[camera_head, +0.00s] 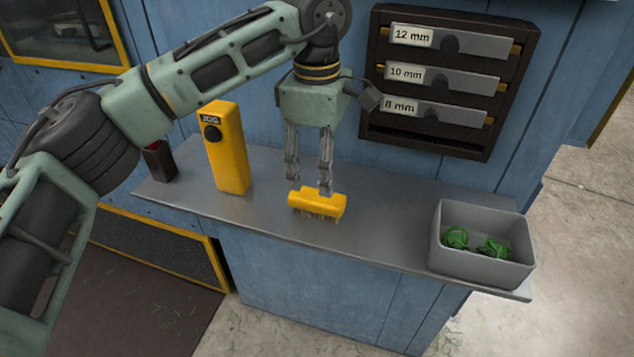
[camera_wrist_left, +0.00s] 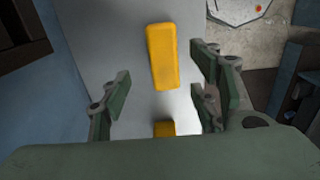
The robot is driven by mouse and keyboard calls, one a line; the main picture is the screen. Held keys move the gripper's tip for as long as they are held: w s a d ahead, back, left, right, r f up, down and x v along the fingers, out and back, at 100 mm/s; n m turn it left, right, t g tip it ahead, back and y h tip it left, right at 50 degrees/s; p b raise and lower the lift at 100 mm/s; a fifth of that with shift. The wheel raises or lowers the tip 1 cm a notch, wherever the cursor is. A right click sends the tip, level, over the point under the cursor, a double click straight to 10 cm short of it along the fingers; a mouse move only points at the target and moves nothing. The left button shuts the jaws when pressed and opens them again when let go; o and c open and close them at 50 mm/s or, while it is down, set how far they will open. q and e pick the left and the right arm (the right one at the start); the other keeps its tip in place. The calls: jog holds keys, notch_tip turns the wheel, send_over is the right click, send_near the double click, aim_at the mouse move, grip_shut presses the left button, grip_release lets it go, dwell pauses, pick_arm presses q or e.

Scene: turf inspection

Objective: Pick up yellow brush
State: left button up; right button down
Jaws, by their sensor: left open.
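The yellow brush (camera_head: 317,203) lies on the grey counter, bristles down. My left gripper (camera_head: 309,186) is open and points down over it, its two fingers near the brush's top. In the head view I cannot tell whether the fingers touch the brush. A second yellow patch in that view is partly hidden behind the gripper body. My right gripper is not in view.
A tall yellow box (camera_head: 228,148) stands left of the brush, beside a small dark and red item (camera_head: 160,161). A grey bin (camera_head: 478,266) with green pieces stands at the right end of the counter (camera_head: 385,215). A drawer rack (camera_head: 447,80) hangs on the blue wall behind.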

aim_at(317, 195)
pick_arm(q)
jog(key=shift+w+a, duration=0.15)
jog(key=shift+w, duration=0.15)
jog(key=shift+f, duration=0.25)
jog(key=f, duration=0.1)
jog(key=s+f+p, duration=0.1)
jog(key=f+p, duration=0.1)
jog(key=shift+s+f, duration=0.25)
jog(key=shift+f, duration=0.1)
notch_tip(317, 195, down, 2)
jog(key=shift+w+f+p, duration=0.15)
jog(key=shift+f+p, duration=0.05)
jog(key=shift+p, duration=0.15)
jog(key=shift+f, duration=0.35)
jog(key=c, duration=1.3)
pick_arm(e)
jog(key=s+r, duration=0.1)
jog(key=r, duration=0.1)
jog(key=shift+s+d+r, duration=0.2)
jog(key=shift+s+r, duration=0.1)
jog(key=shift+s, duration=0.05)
